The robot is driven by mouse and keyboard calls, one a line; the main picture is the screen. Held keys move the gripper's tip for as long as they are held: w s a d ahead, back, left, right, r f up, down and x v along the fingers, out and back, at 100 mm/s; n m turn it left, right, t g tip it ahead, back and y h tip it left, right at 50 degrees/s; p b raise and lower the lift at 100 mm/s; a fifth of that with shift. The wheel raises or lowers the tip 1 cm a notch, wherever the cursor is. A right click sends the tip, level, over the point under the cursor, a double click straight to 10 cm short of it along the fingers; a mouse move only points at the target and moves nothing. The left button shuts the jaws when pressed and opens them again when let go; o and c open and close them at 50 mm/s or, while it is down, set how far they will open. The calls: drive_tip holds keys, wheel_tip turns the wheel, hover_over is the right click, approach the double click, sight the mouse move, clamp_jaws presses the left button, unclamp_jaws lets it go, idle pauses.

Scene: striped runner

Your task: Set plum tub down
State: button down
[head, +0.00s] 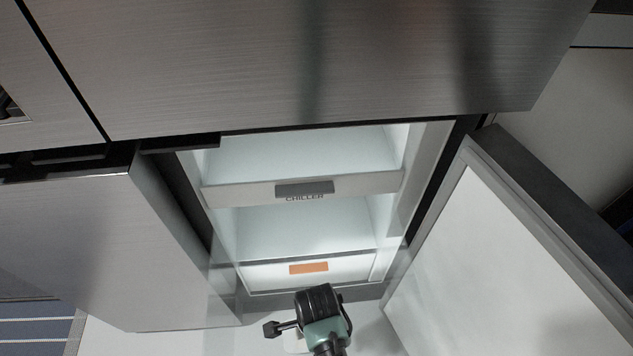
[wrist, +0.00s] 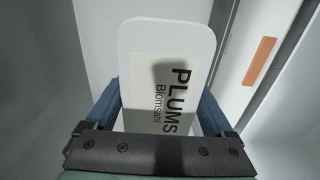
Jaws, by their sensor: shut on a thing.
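The plum tub (wrist: 165,45) fills the middle of the wrist view, a white rounded shape with a label reading "PLUMS Blomsahl". My gripper (wrist: 160,103) is shut on it, with a blue finger against each side. In the head view my gripper (head: 287,328) is low in the picture, in front of the open chiller. A small pale patch beside it there may be the tub, mostly hidden by my wrist. What lies under the tub is hidden.
The open, lit chiller has an upper drawer (head: 245,193) with a dark label above "CHILLER" and a lower drawer (head: 345,270) with an orange label (wrist: 258,60). Open door panels stand left (head: 110,250) and right (head: 520,270). The space between the drawers looks empty.

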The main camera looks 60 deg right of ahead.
wheel_tip(320, 180, down, 4)
drive_tip(key=shift+r+b, duration=0.2)
drive_tip(key=shift+b, duration=0.75)
drive_tip(key=shift+r, duration=0.1)
unclamp_jaws()
wheel_tip(320, 180, up, 12)
drive_tip(key=p, duration=0.6)
